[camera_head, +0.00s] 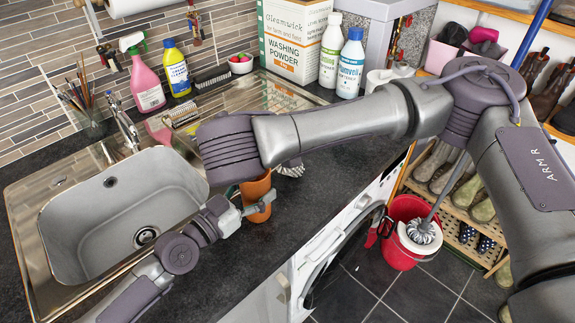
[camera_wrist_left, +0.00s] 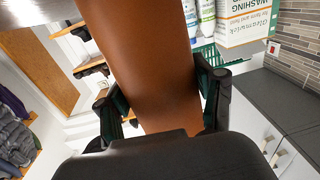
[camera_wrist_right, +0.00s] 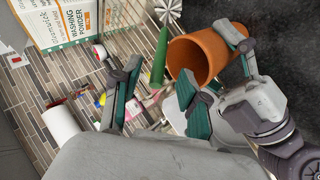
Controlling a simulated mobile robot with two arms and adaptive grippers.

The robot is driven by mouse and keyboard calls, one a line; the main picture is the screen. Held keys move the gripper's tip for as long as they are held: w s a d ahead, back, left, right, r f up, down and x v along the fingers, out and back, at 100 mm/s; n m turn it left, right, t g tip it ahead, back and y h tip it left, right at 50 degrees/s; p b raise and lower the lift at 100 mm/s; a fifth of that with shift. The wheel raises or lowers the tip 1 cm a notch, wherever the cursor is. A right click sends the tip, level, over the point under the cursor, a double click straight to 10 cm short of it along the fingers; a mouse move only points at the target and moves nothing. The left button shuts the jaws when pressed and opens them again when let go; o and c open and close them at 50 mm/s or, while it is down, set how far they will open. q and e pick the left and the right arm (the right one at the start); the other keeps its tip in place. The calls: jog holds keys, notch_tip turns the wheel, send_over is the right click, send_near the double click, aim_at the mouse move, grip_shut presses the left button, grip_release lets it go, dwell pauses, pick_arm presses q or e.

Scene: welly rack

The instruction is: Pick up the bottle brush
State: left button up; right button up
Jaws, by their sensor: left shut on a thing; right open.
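My left gripper (camera_head: 253,208) is shut on a terracotta pot (camera_head: 262,190) above the dark worktop. The pot fills the middle of the left wrist view (camera_wrist_left: 155,70) between the fingers. In the right wrist view the pot (camera_wrist_right: 208,50) shows its open mouth. A brush with a green handle (camera_wrist_right: 160,55) and pale, spoked bristles (camera_wrist_right: 168,10), apparently the bottle brush, is beside the pot there. Its bristles seem to show past the pot in the head view (camera_head: 291,168). My right gripper (camera_wrist_right: 158,98) is open, with the handle showing beyond its fingers; in the head view my wrist hides it.
The steel sink (camera_head: 120,215) is at the left. A pink spray bottle (camera_head: 145,80), a yellow bottle (camera_head: 177,70) and a washing powder box (camera_head: 293,40) stand along the back. A red bucket (camera_head: 400,250) stands on the floor at the right.

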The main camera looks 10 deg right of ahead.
jog(key=shift+x, duration=1.95)
jog(key=shift+r, duration=0.1)
grip_shut()
